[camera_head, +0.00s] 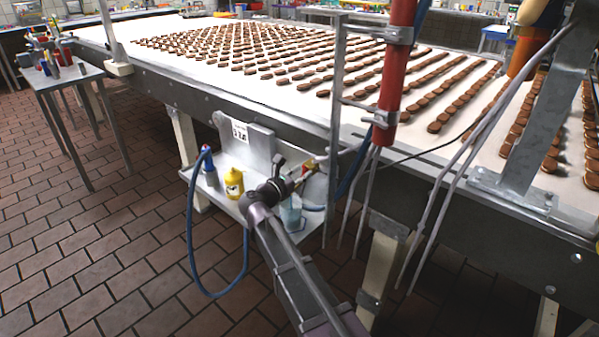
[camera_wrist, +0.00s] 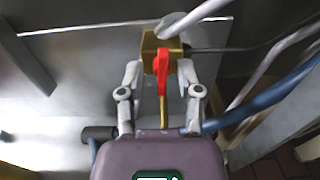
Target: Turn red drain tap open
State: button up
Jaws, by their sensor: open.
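The red tap handle (camera_wrist: 162,62) shows in the wrist view, on a brass tap body (camera_wrist: 150,45). My gripper (camera_wrist: 160,78) is open, with one finger to the left of the red handle and one to the right. A gap shows on each side of the handle. In the head view my gripper (camera_head: 300,178) is at the tap beside the conveyor's side, small and partly hidden by the arm. A thin brass-coloured rod (camera_wrist: 163,108) runs below the handle between the fingers.
A steel shelf (camera_head: 235,207) under the conveyor holds a yellow bottle (camera_head: 234,183) and a blue-capped bottle (camera_head: 210,172). A blue hose (camera_head: 190,235) loops down to the left. Vertical rails and a red pipe (camera_head: 397,60) stand to the right.

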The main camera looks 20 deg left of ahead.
jog(key=v, duration=1.1)
jog(key=shift+s+a, duration=0.2)
jog(key=shift+s, duration=0.15)
jog(key=o, duration=0.8)
jog(key=shift+c, duration=0.2)
jog(key=m, duration=0.6)
jog(key=s+m, duration=0.1)
jog(key=m, duration=1.2)
jog(key=shift+s+a, duration=0.25)
jog(key=shift+s, duration=0.1)
jog(key=shift+w, duration=0.1)
jog(key=x, duration=1.3)
jog(key=shift+w+d, duration=0.15)
jog(key=shift+w, duration=0.1)
